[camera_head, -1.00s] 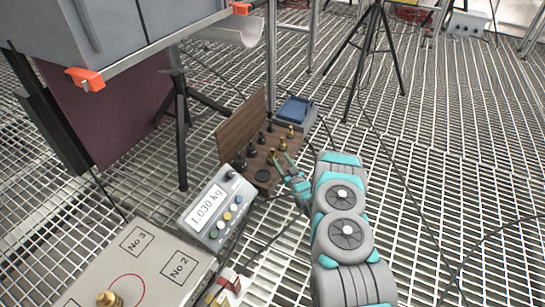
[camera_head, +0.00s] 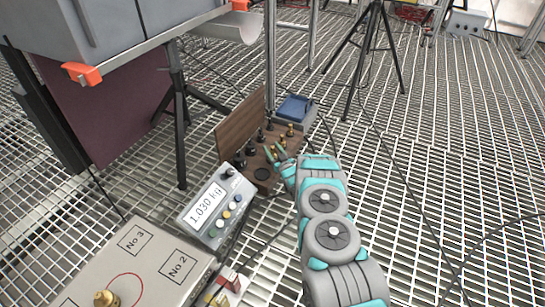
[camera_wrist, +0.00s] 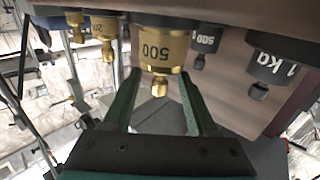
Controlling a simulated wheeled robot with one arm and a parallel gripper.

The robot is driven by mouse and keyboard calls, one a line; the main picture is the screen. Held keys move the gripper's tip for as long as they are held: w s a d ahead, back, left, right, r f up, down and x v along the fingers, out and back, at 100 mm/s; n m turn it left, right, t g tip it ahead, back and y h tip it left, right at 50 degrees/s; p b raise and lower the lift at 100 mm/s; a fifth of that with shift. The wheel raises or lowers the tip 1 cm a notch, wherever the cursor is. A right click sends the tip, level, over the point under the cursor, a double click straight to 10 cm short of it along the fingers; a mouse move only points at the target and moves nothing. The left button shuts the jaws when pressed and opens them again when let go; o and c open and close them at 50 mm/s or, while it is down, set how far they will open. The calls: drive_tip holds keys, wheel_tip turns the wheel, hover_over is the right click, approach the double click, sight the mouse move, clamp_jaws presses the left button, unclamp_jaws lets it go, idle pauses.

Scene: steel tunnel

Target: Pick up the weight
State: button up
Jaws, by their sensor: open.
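A brass weight marked 500 (camera_wrist: 161,48) is central in the wrist view, its narrow knob pointing down in the picture. My gripper (camera_wrist: 160,78) is open, with one green finger on each side of that knob and a visible gap on both sides. Nothing is held. In the head view my gripper (camera_head: 271,153) reaches into the wooden weight box (camera_head: 262,172) among the weights. My fingers and arm partly hide the brass weights there.
Black weights, one marked 1 kg (camera_wrist: 274,66), and smaller brass weights (camera_wrist: 105,30) stand close on either side. The box's raised wooden lid (camera_head: 240,124), a scale display reading 1.030 kg (camera_head: 207,204) and a blue tray (camera_head: 294,107) are near.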

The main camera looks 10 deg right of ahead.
drive_tip(key=shift+c, duration=0.3)
clamp_jaws()
idle(1.0)
